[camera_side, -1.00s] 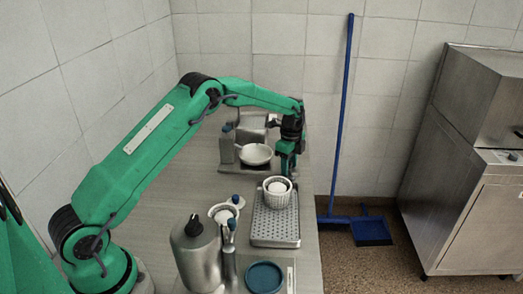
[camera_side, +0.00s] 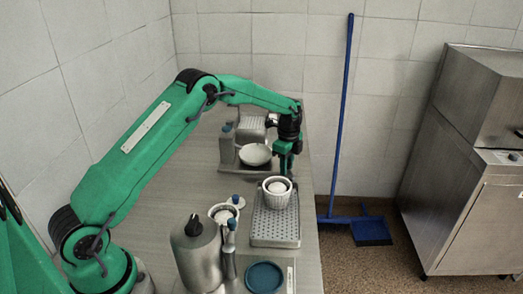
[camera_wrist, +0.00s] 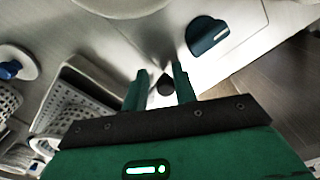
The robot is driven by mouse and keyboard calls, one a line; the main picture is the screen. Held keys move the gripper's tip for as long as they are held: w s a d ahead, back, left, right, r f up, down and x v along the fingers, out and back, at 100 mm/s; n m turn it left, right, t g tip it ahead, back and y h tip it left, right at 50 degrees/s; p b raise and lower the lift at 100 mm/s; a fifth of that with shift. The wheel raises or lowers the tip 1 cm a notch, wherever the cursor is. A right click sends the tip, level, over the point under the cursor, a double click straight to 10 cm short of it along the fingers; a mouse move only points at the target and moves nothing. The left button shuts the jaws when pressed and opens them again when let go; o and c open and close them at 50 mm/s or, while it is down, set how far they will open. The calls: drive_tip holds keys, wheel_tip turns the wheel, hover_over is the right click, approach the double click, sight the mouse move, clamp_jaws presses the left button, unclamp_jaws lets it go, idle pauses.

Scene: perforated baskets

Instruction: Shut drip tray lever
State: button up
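My gripper (camera_side: 284,172) hangs over the right edge of the metal counter, just right of the white bowl. In the wrist view its two green fingers (camera_wrist: 161,70) are apart, with a small dark round knob (camera_wrist: 165,86) showing between them. I cannot tell whether either finger touches the knob. A dark teal handle-like piece (camera_wrist: 207,36) with a white stripe lies beyond the fingertips, to the right. I cannot tell which of these pieces is the drip tray lever. A metal drip tray (camera_side: 232,169) lies under the bowl, partly hidden by the gripper.
The white bowl (camera_side: 256,154) and a grey bottle (camera_side: 227,149) stand close left of the gripper. A perforated tray (camera_side: 275,226) with a white basket (camera_side: 277,193) is nearer the camera. A metal jug (camera_side: 196,254) and a blue round dish (camera_side: 264,277) are in front.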

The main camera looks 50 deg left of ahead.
drive_tip(key=shift+s+a, duration=0.15)
drive_tip(key=shift+s, duration=0.25)
drive_tip(key=shift+s+a, duration=0.15)
drive_tip(key=shift+s, duration=0.55)
idle(0.5)
drive_tip(key=shift+s, duration=0.8)
drive_tip(key=shift+s+d, duration=0.2)
drive_tip(key=shift+s, duration=0.2)
idle(0.4)
